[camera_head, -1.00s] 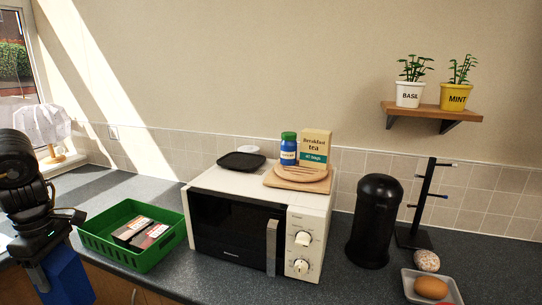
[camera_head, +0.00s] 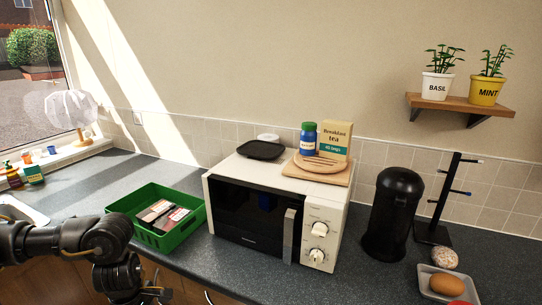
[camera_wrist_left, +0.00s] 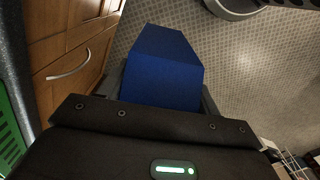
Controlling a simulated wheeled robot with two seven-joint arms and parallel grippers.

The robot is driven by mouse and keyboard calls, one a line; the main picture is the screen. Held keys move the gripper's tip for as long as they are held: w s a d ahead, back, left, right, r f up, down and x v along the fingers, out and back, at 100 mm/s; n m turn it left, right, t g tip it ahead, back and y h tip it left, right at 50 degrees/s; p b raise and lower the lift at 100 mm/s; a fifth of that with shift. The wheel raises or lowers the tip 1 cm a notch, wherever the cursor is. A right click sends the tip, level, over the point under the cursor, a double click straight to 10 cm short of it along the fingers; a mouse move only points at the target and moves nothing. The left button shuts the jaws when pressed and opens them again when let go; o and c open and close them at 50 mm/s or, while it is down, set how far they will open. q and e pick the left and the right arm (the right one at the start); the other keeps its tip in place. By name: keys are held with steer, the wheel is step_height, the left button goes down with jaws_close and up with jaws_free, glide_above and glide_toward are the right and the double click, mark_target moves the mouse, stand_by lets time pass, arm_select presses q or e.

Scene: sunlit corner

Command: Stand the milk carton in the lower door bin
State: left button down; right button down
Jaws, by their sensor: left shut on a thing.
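A blue carton (camera_wrist_left: 162,72), which I take for the milk carton, is between the fingers of my left gripper (camera_wrist_left: 162,92) in the left wrist view. The gripper is shut on it, and the carton is over the patterned floor. In the head view my left arm comes in at the lower left, with its wrist at the bottom edge. The carton itself is out of that view. No fridge or door bin can be made out. My right gripper is not in view.
A green crate (camera_head: 112,208) with small packs stands left of the white microwave (camera_head: 336,215). Wooden cupboards (camera_wrist_left: 85,60) lie beside the gripper in the left wrist view.

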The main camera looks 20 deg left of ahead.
arm_select(q)
steer(key=w+d+m+p, duration=0.1)
steer(key=w+d+m, duration=0.2)
steer(key=d, duration=0.6)
steer(key=w+d+m+p, duration=0.1)
steer(key=w+d+m, duration=0.2)
steer(key=d, duration=0.5)
steer(key=w+d+r+m+p, duration=0.1)
steer(key=w+d+r+m, duration=0.2)
steer(key=w+r, duration=0.3)
steer(key=w+d+r+m, duration=0.2)
steer(key=w+d+r, duration=0.15)
steer(key=r, duration=0.45)
steer(key=s+f+m+b, duration=0.4)
steer(key=s+f+m, duration=0.1)
steer(key=m, duration=0.5)
steer(key=shift+s+f+b, duration=0.15)
steer(key=shift+s+b, duration=0.05)
steer(key=shift+b, duration=0.15)
steer(key=shift+s, duration=0.1)
